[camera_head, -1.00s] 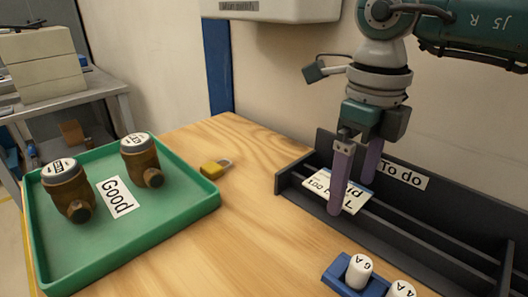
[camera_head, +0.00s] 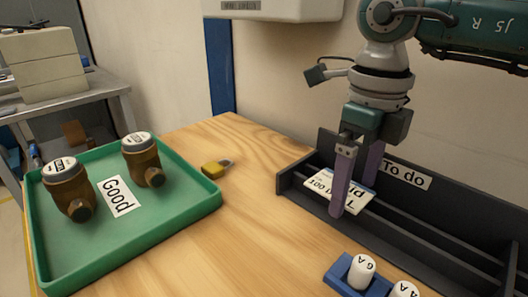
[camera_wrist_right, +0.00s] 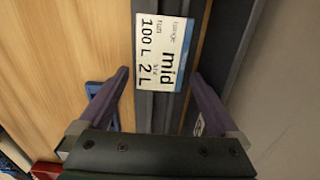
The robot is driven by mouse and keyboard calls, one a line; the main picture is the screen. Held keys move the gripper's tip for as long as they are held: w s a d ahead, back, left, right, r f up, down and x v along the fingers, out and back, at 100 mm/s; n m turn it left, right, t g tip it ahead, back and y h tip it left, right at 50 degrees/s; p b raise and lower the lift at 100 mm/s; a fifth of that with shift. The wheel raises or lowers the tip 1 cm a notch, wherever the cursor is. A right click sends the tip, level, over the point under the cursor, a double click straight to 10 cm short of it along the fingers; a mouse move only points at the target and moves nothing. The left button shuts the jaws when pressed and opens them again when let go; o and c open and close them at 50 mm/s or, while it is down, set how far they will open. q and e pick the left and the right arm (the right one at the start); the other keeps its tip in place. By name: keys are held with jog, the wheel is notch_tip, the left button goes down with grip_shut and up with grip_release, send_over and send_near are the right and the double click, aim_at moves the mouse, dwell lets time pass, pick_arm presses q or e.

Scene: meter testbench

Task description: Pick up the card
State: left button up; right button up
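The card (camera_head: 326,186) is white with a blue edge and black print. It lies on the black rack (camera_head: 420,240) labelled "To do", at the rack's left end. In the right wrist view the card (camera_wrist_right: 162,48) lies ahead of the fingertips, in line with the gap between them. My right gripper (camera_head: 355,196) is open, its purple fingers pointing down at the card and partly hiding it in the head view. In the wrist view the open fingers (camera_wrist_right: 160,75) are well apart with nothing between them. My left gripper is in no view.
A green tray (camera_head: 150,243) marked "Good" holds two brown meters (camera_head: 68,188) at the left. A yellow padlock (camera_head: 215,168) lies on the wooden table (camera_head: 235,225). A blue holder (camera_head: 340,277) with white cylinders stands in front of the rack. The table's middle is clear.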

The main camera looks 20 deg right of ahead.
jog(key=c, duration=1.1)
jog(key=shift+r, duration=0.1)
jog(key=shift+c, duration=0.2)
